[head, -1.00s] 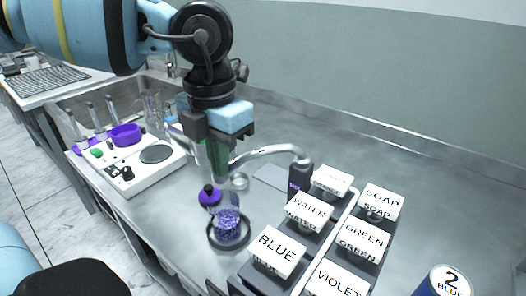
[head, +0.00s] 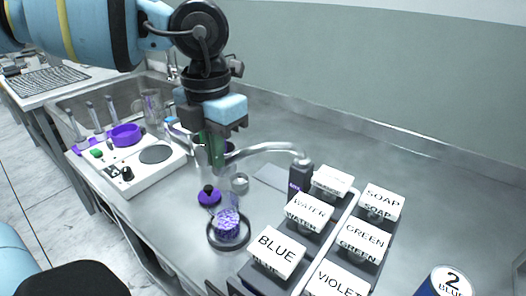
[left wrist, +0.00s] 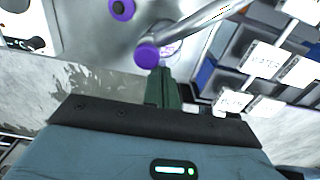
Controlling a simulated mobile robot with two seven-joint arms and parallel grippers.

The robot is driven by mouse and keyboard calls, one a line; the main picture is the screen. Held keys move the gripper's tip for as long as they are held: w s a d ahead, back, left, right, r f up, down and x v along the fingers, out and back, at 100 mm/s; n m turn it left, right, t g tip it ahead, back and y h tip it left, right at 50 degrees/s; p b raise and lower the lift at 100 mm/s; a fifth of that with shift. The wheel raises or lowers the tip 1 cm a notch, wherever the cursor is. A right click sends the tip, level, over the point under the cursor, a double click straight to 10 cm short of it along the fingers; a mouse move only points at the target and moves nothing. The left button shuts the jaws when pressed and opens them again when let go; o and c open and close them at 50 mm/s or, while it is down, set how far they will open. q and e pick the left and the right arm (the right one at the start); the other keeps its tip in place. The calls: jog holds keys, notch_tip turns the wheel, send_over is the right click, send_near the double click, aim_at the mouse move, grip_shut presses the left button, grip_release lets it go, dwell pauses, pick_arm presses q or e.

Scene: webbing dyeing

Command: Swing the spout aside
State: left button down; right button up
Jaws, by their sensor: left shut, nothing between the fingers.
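The spout (head: 270,148) is a curved grey metal pipe. It runs left from a dark post (head: 300,176) and ends near a glass of purple pieces (head: 227,222). My left gripper (head: 217,168) points down at the spout's free end, its green fingers shut with nothing between them. In the left wrist view the spout (left wrist: 205,22) comes in from the upper right and ends in a purple tip (left wrist: 147,54). The fingertips (left wrist: 162,72) are close to that tip; I cannot tell whether they touch. My right gripper is out of view.
Labelled blocks such as WATER (head: 309,211), BLUE (head: 277,251) and GREEN (head: 362,241) stand right of the glass. A white hotplate unit (head: 130,166) and a purple-black knob-like item (head: 209,195) are to the left. A blue can (head: 444,283) is at lower right. The back right counter is clear.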

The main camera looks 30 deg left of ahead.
pick_arm(q)
jog(key=shift+w+a, duration=0.8)
jog(key=shift+a, duration=0.05)
jog(key=shift+w+a, duration=0.1)
jog(key=shift+w+a+b, duration=0.3)
jog(key=shift+w+a, duration=0.35)
jog(key=shift+w, duration=0.1)
jog(key=shift+w+a, duration=0.1)
jog(key=shift+w, duration=0.1)
jog(key=shift+w+a, duration=0.5)
jog(key=shift+w, duration=0.3)
jog(key=shift+w, duration=0.1)
